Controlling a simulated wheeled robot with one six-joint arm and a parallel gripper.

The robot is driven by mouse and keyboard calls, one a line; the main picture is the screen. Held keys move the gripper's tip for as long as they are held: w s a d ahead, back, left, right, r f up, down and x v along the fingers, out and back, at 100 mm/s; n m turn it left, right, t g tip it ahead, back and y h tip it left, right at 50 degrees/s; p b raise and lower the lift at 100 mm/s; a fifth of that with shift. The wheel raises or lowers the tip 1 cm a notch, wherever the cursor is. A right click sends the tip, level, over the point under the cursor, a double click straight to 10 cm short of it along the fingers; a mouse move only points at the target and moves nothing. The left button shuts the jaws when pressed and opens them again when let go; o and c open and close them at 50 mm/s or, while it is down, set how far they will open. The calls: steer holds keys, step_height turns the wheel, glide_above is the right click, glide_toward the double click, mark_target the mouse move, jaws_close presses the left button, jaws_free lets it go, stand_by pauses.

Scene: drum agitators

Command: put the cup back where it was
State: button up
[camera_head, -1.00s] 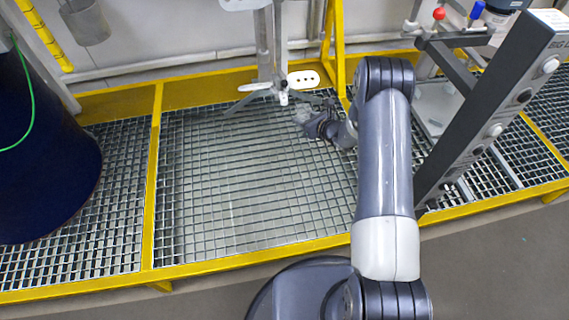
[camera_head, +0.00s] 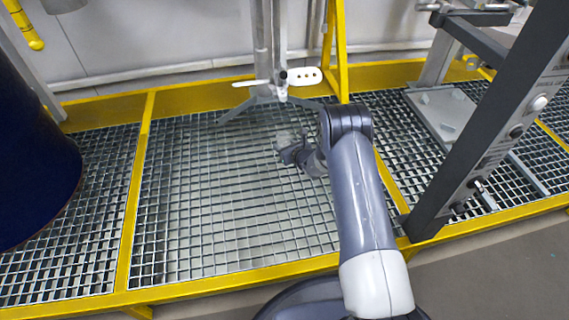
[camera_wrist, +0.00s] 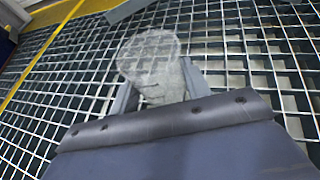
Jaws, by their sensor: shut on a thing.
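The cup is a clear, greyish see-through vessel with a round rim. In the wrist view the cup (camera_wrist: 150,55) sits between the two fingers of my gripper (camera_wrist: 160,88), with the grating showing through it. My gripper is shut on the cup. In the head view the cup (camera_head: 283,142) is small and faint at the tip of my gripper (camera_head: 290,150), over the grating in front of the grey stand. The gap between cup and grating cannot be told.
The grey stand (camera_head: 265,50) with splayed feet and a white slotted plate (camera_head: 304,76) is behind the gripper. A dark blue drum (camera_head: 35,160) is at left. A dark slanted post (camera_head: 500,120) is at right. The middle grating (camera_head: 220,200) is clear.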

step_height(320, 180, down, 8)
steer(key=b, duration=0.2)
steer(key=shift+r+b, duration=0.25)
steer(key=shift+b, duration=0.05)
steer(key=shift+f, duration=0.1)
steer(key=o, duration=1)
steer(key=shift+s+d+r, duration=0.15)
steer(key=shift+s+r, duration=0.05)
steer(key=shift+r, duration=0.1)
steer(key=p+v, duration=0.4)
steer(key=v, duration=0.6)
steer(key=shift+s+d+r+p, duration=0.2)
steer(key=shift+s+d+p, duration=0.15)
steer(key=shift+s, duration=0.25)
